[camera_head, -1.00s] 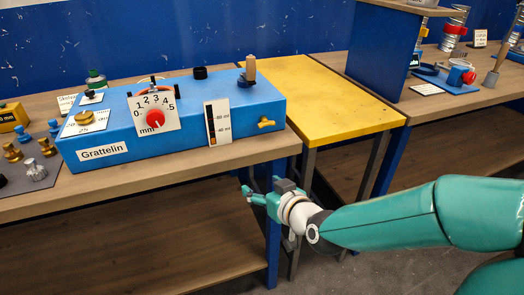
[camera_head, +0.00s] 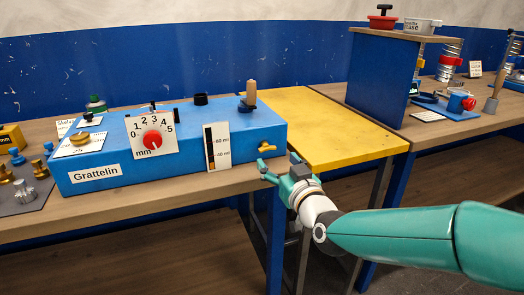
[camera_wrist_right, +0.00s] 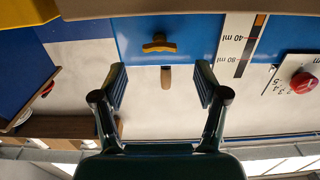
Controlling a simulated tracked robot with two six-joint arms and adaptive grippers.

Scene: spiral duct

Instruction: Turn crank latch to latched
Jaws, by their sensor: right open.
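The blue Grattelin machine (camera_head: 110,160) stands on the wooden bench. A crank with an upright wooden grip (camera_head: 251,93) sits at its top right corner. A yellow wing-shaped handle (camera_head: 266,147) is low on the front, at the right end; I cannot tell which one is the crank latch. My right gripper (camera_head: 268,172) is open and empty, just in front of and below the yellow handle, apart from it. In the right wrist view the yellow handle (camera_wrist_right: 159,45) and wooden grip (camera_wrist_right: 166,77) show between the spread fingers, beyond them. My left gripper is out of view.
A red dial (camera_head: 152,140) and a black-and-white ml gauge (camera_head: 216,147) are on the machine's front. A lower yellow table (camera_head: 340,130) stands to the right, then a blue partition (camera_head: 385,80). The space in front of the bench is free.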

